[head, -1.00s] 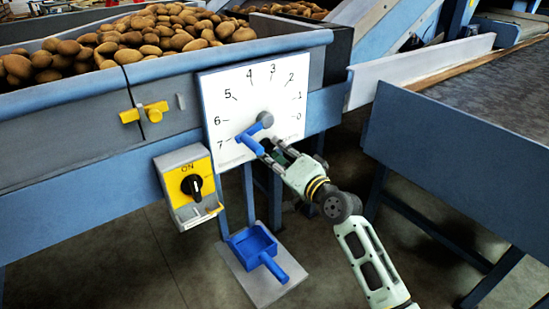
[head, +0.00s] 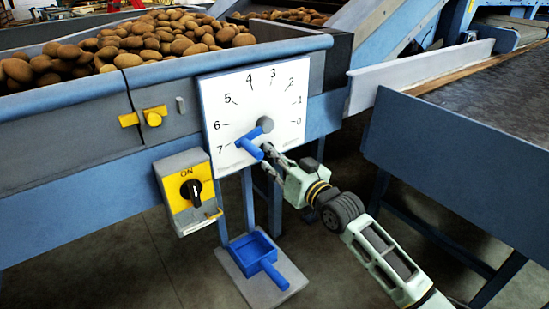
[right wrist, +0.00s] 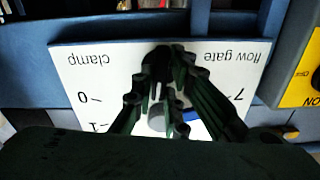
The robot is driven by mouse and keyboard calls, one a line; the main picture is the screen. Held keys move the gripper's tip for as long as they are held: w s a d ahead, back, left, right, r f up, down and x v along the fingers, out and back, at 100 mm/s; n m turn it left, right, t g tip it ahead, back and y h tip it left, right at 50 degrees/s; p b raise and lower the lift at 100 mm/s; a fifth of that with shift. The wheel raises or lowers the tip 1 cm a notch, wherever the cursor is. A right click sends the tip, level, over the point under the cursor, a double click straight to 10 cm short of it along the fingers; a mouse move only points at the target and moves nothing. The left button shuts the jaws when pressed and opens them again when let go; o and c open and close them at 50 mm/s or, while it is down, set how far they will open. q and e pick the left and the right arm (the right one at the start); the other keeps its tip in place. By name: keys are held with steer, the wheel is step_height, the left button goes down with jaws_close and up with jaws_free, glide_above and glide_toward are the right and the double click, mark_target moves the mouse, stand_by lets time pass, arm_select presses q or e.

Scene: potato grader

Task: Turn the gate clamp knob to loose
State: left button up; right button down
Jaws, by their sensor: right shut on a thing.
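The white scale plate (head: 222,88) carries numbers 0 to 7, a grey hub (head: 265,124) and a blue lever (head: 250,146) pointing down-left near 7. My right gripper (head: 268,156) is at the plate's lower edge, just below and right of the lever. In the right wrist view the plate (right wrist: 75,62) appears upside down, with the words "clamp" and "flow gate". There my right gripper (right wrist: 173,58) is shut on a dark knob (right wrist: 160,62) between these words. The fingers largely cover the knob, so its setting cannot be read. My left gripper is not in view.
A yellow switch box (head: 186,190) marked ON hangs left of the plate. A yellow latch (head: 152,117) is on the hopper wall. A blue scoop (head: 254,248) lies on a grey stand below. A blue conveyor frame (head: 450,190) stands at right.

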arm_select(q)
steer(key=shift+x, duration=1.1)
arm_select(e)
steer(key=shift+f+n, duration=0.15)
steer(key=shift+n, duration=0.75)
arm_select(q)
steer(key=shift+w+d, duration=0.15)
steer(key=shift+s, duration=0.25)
arm_select(e)
steer(key=c, duration=1.7)
jaws_free()
steer(key=shift+c, duration=0.2)
steer(key=v, duration=1.2)
